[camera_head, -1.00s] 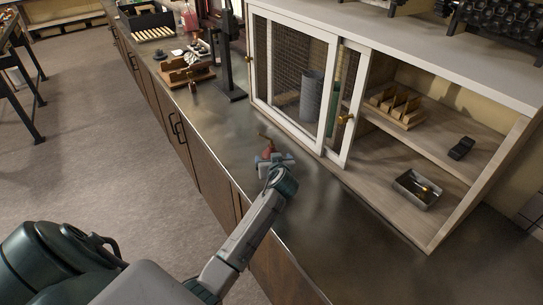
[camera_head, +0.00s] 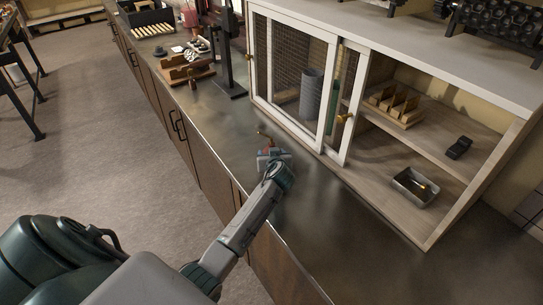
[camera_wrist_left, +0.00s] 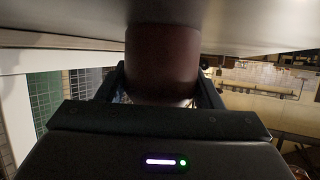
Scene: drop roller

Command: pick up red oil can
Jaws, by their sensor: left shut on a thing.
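The red oil can (camera_head: 268,151) is a small reddish can with a thin brass-coloured spout, on or just above the dark metal countertop (camera_head: 310,215). I cannot tell whether it touches the counter. My left gripper (camera_head: 270,157) reaches it from the front and is shut on it, hiding most of its body in the head view. In the left wrist view the dark red can body (camera_wrist_left: 162,58) sits between the two black fingers of my left gripper (camera_wrist_left: 160,86). My right gripper is not in view.
A cabinet with sliding mesh doors (camera_head: 340,100) stands right behind the can. Its open side holds a metal tray (camera_head: 414,187), a wooden rack (camera_head: 398,106) and a black object (camera_head: 459,148). A black stand (camera_head: 230,60) is further left. Counter in front of the cabinet is clear.

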